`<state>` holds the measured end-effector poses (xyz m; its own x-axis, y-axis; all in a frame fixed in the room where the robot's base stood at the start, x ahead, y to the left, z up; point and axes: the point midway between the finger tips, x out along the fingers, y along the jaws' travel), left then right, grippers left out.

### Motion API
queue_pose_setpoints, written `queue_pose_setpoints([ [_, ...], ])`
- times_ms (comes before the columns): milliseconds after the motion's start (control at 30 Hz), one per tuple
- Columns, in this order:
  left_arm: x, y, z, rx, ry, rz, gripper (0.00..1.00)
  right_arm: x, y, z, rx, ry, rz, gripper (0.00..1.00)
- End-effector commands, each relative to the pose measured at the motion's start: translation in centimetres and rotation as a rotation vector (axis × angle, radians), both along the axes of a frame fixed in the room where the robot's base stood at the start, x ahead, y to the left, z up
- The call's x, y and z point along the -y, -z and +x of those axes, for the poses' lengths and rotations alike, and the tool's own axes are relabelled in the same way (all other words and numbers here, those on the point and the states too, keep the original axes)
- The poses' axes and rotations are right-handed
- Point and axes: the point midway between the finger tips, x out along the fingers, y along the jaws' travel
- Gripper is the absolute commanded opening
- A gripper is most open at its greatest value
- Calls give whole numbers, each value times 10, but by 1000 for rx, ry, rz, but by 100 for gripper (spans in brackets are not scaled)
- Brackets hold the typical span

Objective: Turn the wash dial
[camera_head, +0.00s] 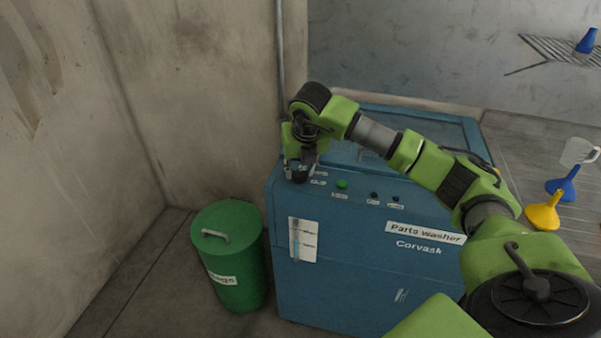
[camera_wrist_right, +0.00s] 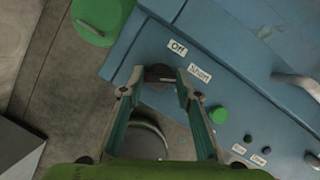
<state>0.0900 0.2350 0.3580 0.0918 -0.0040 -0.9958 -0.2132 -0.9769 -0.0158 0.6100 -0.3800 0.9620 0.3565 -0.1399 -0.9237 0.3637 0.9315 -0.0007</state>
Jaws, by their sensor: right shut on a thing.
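The wash dial (camera_wrist_right: 160,74) is a dark round knob on the top panel of the blue parts washer (camera_head: 375,255), at its left end. In the right wrist view it sits between the two fingertips of my right gripper (camera_wrist_right: 158,86), which is shut on it. In the head view the right gripper (camera_head: 299,168) reaches down on the panel's left end and mostly hides the dial. Labels reading "Off" (camera_wrist_right: 178,47) and what looks like "Short" (camera_wrist_right: 200,73) lie beside the dial. The dial's pointer direction cannot be made out. My left gripper is not in view.
A green button (camera_head: 342,184) and small dark knobs or lamps (camera_head: 374,195) sit right of the dial. A green lidded bin (camera_head: 230,270) stands on the floor left of the washer. A bench with a yellow funnel (camera_head: 543,214) and a blue funnel (camera_head: 564,186) is at right.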

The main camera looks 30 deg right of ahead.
Motion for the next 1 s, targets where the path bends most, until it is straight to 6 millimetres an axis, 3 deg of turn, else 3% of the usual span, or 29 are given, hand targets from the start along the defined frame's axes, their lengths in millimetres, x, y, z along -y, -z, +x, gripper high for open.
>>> queue_pose_setpoints([
  [500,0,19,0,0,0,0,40,-2,-1,3,5,398,1,9],
  [1000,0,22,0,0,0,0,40,-2,-2,3,5,510,2,9],
])
